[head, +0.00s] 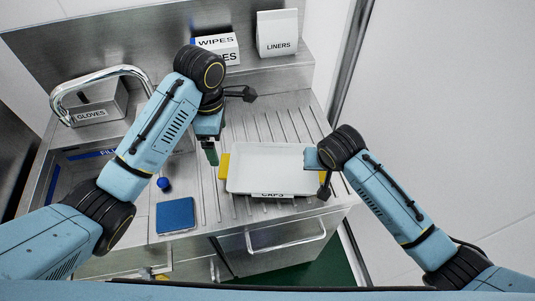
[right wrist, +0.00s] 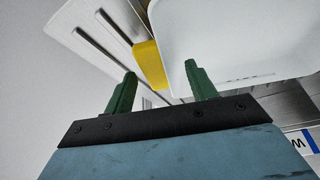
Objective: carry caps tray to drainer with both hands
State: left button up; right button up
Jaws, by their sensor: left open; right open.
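The white caps tray (head: 268,165), labelled CAPS on its front, appears over the ribbed steel drainer (head: 285,122); I cannot tell whether it rests on it. A yellow handle (head: 223,167) shows at its left end. My left gripper (head: 211,157) points down just left of that handle, open and empty. My right gripper is at the tray's right end, its fingers hidden in the head view. In the right wrist view the right gripper (right wrist: 160,87) is open. The right yellow handle (right wrist: 149,64) lies beyond and between its fingertips, beside the white tray (right wrist: 235,40).
A sink basin (head: 75,175) is at the left, with a faucet and a GLOVES box (head: 95,110) behind it. A blue sponge (head: 175,215) and a small blue cap (head: 163,184) lie near the front. WIPES (head: 217,45) and LINERS (head: 278,35) boxes stand on the back ledge.

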jog(key=v, duration=1)
jog(key=shift+s, duration=0.1)
